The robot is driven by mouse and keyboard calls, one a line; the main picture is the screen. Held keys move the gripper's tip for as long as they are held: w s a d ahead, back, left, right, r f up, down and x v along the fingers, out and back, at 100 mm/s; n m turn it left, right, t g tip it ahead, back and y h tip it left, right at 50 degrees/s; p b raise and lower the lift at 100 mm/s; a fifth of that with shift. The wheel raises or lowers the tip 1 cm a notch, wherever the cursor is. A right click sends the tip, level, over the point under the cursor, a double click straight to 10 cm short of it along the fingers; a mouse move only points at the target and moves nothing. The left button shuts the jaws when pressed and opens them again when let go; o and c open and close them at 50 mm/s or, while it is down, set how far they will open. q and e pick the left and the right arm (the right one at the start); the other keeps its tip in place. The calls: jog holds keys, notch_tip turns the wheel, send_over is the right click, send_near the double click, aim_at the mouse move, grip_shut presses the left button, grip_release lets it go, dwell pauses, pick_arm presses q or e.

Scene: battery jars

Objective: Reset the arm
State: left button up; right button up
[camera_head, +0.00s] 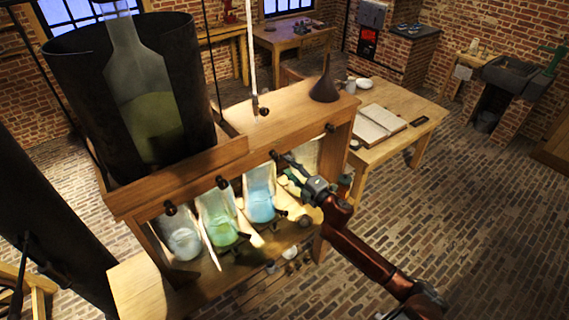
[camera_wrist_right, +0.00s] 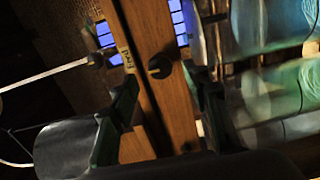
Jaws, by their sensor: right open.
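My right arm (camera_head: 365,255) reaches in from the lower right of the head view. Its gripper (camera_head: 283,163) is at the front of the wooden stand, close to a dark knob (camera_head: 274,155). In the right wrist view the two fingers of the gripper (camera_wrist_right: 168,92) are apart, with a wooden beam and a dark knob (camera_wrist_right: 158,66) showing between them. I cannot tell whether a finger touches the knob. Glass jars stand in the stand: a clear one (camera_head: 183,241), a green one (camera_head: 223,230) and a blue one (camera_head: 260,208). My left gripper does not show.
The wooden stand (camera_head: 180,192) carries a large dark cylinder (camera_head: 70,90) with a glass bottle (camera_head: 140,75) and a dark funnel (camera_head: 325,85). Behind it is a table (camera_head: 400,100) with an open book (camera_head: 377,122). The brick floor (camera_head: 480,210) at the right is clear.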

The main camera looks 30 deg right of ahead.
jog(key=shift+s, duration=0.35)
dwell(0.3)
